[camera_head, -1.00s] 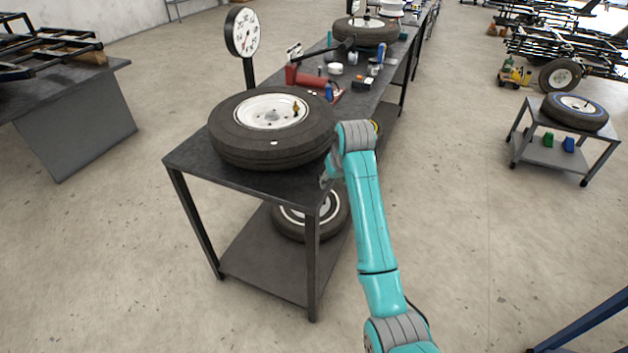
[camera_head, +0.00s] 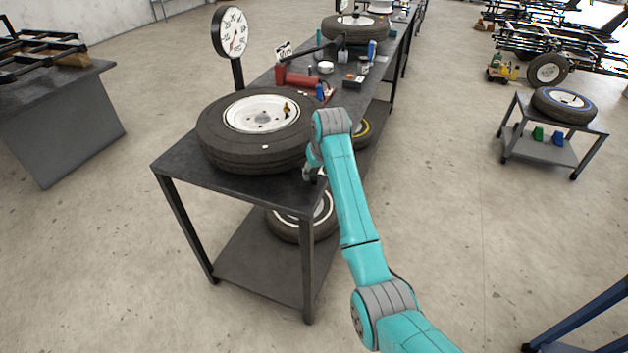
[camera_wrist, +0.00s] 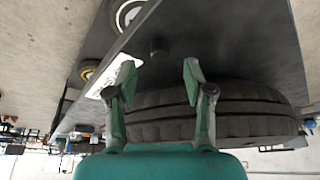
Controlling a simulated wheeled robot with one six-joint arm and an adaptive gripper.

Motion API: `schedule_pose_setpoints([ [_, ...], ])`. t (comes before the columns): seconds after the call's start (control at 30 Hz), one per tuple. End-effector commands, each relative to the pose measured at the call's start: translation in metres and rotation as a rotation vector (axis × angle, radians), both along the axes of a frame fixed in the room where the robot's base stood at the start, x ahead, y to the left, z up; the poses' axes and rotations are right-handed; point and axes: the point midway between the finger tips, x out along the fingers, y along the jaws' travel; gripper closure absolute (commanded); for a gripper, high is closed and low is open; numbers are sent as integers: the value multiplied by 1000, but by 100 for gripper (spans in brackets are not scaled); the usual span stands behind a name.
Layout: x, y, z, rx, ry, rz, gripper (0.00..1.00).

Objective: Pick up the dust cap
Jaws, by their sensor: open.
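A small dark cylinder (camera_wrist: 158,48), which looks like the dust cap, stands on the dark bench top in the wrist view. My gripper (camera_wrist: 156,78) is open and empty. Its two green-tipped fingers are spread, and the cylinder shows beyond the tips, between them and apart from both. In the head view my gripper (camera_head: 312,172) is at the bench's right edge, beside the large tyre, partly hidden by my arm. I cannot make out the small cylinder in the head view.
The tyre (camera_head: 225,150) with a white rim lies flat on the bench (camera_head: 185,165); it also sits close by my right finger in the wrist view (camera_wrist: 245,105). A dial gauge (camera_head: 230,32) stands behind it. Tools clutter the bench farther back. Another tyre (camera_head: 285,228) is on the lower shelf.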

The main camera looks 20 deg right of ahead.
Motion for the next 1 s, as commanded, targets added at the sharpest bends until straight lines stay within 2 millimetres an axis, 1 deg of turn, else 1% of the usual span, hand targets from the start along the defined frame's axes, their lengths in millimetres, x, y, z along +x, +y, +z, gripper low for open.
schedule_pose_setpoints([
  [0.03, 2, 1, -8, 0, 2, 0, 48],
  [0.1, 5, 1, -17, 0, 2, 0, 48],
  [0.2, 10, 1, -27, 0, 1, 0, 48],
  [0.3, 12, 2, -32, 0, 0, 0, 48],
  [0.53, 12, 2, -32, 0, -1, 0, 48],
  [0.57, 12, 2, -32, 0, -1, 0, 55],
  [0.6, 12, 2, -32, 0, -1, 0, 65],
  [0.67, 12, 2, -32, 0, -1, 0, 80],
  [0.7, 12, 2, -32, 0, -1, 0, 90],
  [0.73, 12, 2, -32, 0, -1, 0, 95],
  [1.0, 12, 2, -32, 0, -1, 0, 96],
])
